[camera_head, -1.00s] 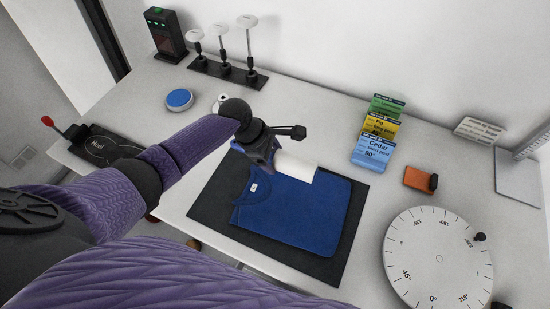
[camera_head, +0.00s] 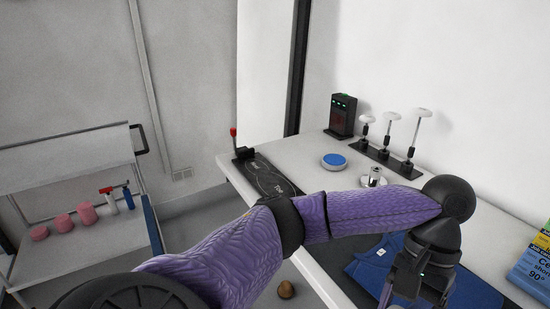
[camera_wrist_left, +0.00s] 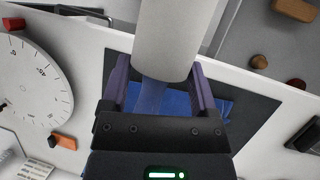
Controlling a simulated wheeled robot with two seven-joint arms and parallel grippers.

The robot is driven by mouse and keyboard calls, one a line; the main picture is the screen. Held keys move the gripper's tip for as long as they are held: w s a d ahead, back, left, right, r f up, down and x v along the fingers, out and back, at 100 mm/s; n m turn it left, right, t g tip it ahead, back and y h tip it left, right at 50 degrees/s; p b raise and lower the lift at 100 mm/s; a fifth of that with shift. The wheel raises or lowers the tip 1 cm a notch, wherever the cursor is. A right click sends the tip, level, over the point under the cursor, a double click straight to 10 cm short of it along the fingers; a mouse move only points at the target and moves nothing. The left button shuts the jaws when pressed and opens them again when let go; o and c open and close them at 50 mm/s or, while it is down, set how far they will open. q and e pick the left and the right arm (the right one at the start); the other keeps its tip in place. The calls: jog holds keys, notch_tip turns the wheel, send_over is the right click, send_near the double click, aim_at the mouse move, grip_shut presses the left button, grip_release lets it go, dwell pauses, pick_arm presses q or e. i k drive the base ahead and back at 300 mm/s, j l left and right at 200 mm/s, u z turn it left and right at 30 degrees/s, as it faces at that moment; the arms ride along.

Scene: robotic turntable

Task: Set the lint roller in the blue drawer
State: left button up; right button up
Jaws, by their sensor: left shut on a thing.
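The lint roller (camera_wrist_left: 168,40) has a white cylinder and a bluish handle in the left wrist view. My left gripper (camera_wrist_left: 160,88) is shut on its handle, with the white cylinder sticking out past the fingers. In the head view my left gripper (camera_head: 415,285) is over the dark mat and folded blue shirt at the lower right, and the roller is hidden there. I cannot make out a blue drawer in either view. My right gripper is not in view.
A brown knob (camera_head: 286,289) shows by the table's front edge. A blue disc (camera_head: 334,161), a red-handled lever board (camera_head: 262,176) and a stand of white-topped posts (camera_head: 385,160) are on the table. A dial (camera_wrist_left: 30,85) is also visible.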

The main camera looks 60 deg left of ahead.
aim_at(207, 233)
jog(key=k+j, duration=0.6)
jog(key=j, duration=0.15)
jog(key=k+j, duration=0.6)
jog(key=j, duration=0.15)
jog(key=i+j, duration=0.15)
jog(key=j, duration=0.2)
jog(key=i+j, duration=0.1)
jog(key=j, duration=0.25)
jog(key=i+j, duration=0.15)
jog(key=j, duration=0.2)
jog(key=i+j, duration=0.15)
jog(key=j, duration=0.15)
jog(key=i+j, duration=0.1)
jog(key=j, duration=0.25)
jog(key=i+j, duration=0.15)
jog(key=j, duration=0.2)
jog(key=z, duration=0.05)
